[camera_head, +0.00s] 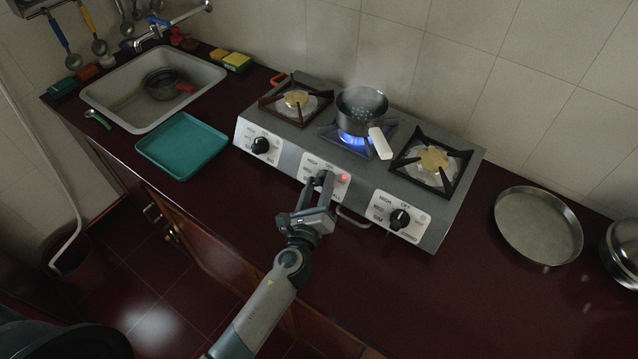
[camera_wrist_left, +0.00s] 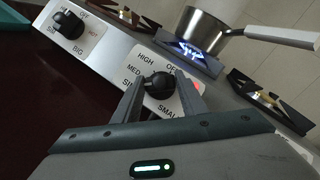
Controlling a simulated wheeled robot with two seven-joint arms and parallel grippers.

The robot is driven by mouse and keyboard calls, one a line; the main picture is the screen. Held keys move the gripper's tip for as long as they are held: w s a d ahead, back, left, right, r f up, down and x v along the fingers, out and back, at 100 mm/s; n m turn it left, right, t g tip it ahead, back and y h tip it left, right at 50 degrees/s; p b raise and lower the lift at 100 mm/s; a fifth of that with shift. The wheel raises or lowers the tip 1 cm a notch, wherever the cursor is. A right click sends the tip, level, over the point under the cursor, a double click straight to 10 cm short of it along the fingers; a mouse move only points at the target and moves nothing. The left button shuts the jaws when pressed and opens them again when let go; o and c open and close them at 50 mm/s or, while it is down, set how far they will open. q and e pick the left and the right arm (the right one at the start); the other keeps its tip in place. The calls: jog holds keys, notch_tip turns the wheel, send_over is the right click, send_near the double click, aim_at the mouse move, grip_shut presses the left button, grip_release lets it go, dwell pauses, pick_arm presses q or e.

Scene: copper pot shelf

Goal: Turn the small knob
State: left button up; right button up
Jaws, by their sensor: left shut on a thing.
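The three-burner stove (camera_head: 270,135) carries a row of black knobs along its front. The middle knob (camera_head: 321,176) has a plate reading SMALL in the left wrist view, where the knob (camera_wrist_left: 157,84) sits between the two fingers. My left gripper (camera_head: 318,188) is shut on this knob from the front, its fingers partly covering the knob's plate. A red light (camera_head: 344,178) glows beside it. The middle burner burns with a blue flame (camera_head: 352,138), under a steaming saucepan (camera_head: 361,108). My right gripper is out of view.
The left knob (camera_head: 261,145) and right knob (camera_head: 399,219) flank the middle one. The saucepan's white handle (camera_head: 380,143) points toward the front. A teal tray (camera_head: 182,146) and sink (camera_head: 112,92) lie left; a round pan (camera_head: 538,225) and a lidded pot (camera_head: 624,250) stand right.

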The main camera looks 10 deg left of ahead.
pick_arm(q)
jog(key=o, duration=1)
jog(key=s+b, duration=0.1)
jog(key=s, duration=0.4)
jog(key=s+b, duration=0.2)
jog(key=s, duration=0.4)
jog(key=s+b, duration=0.1)
jog(key=s, duration=0.4)
jog(key=shift+s+a+r, duration=0.1)
jog(key=shift+s+r, duration=0.05)
jog(key=shift+r, duration=0.15)
jog(key=shift+s+r+b, duration=0.1)
jog(key=shift+s+b, duration=0.25)
jog(key=shift+s, duration=0.15)
